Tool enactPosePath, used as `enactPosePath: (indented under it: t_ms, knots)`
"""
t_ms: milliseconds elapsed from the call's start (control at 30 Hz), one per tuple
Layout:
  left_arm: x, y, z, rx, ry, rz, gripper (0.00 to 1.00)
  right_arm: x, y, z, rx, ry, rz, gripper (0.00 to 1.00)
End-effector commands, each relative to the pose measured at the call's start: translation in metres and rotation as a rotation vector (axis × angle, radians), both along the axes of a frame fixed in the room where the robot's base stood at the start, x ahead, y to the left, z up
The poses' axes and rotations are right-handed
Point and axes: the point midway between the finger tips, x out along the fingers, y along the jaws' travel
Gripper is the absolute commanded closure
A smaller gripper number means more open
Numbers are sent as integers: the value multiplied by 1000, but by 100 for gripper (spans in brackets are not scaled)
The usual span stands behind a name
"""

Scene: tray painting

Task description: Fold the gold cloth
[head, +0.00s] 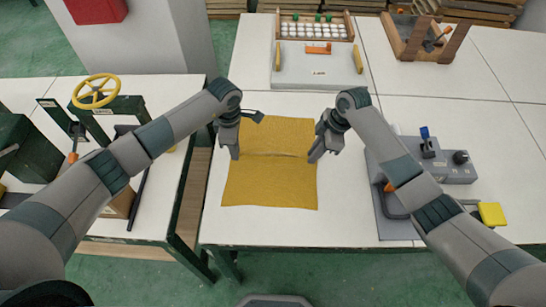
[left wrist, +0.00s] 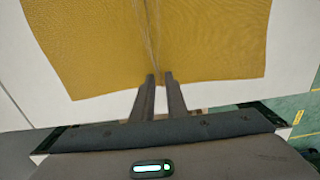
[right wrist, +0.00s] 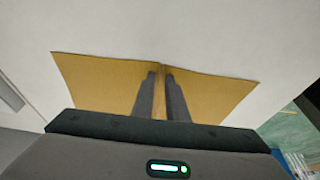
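The gold cloth (head: 268,185) lies spread on the white table, with a thin raised crease running left to right across its middle. My left gripper (head: 236,156) is at the cloth's left edge by one end of the crease. In the left wrist view its fingertips (left wrist: 159,77) stand a little apart, with the crease running up from between them. My right gripper (head: 318,157) is at the right edge by the other end. In the right wrist view its fingertips (right wrist: 160,72) also stand apart, with a strip of cloth (right wrist: 90,82) showing between them. I see no clear grip on the cloth.
A grey tray (head: 318,72) and a crate of white and green pieces (head: 315,28) stand behind the cloth. A yellow handwheel (head: 96,91) stands on the left table. White table is clear in front of the cloth.

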Motion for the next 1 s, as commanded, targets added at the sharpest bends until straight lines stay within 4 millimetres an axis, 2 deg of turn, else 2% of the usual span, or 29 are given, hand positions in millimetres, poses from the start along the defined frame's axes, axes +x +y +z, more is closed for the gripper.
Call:
enactPosePath:
  t_ms: [33, 100, 567, 1000]
  knots:
    - [-1, 0, -1, 1, 1, 0, 94, -1, 0, -1, -1, 1, -1, 94]
    - [-1, 0, -1, 1, 1, 0, 100, -1, -1, -1, -1, 2, 0, 100]
    - [-1, 0, 0, 1, 1, 0, 100, -1, -1, -1, -2, 2, 0, 100]
    - [0, 0, 22, 1, 1, 0, 100, 0, 0, 22, -1, 1, -1, 100]
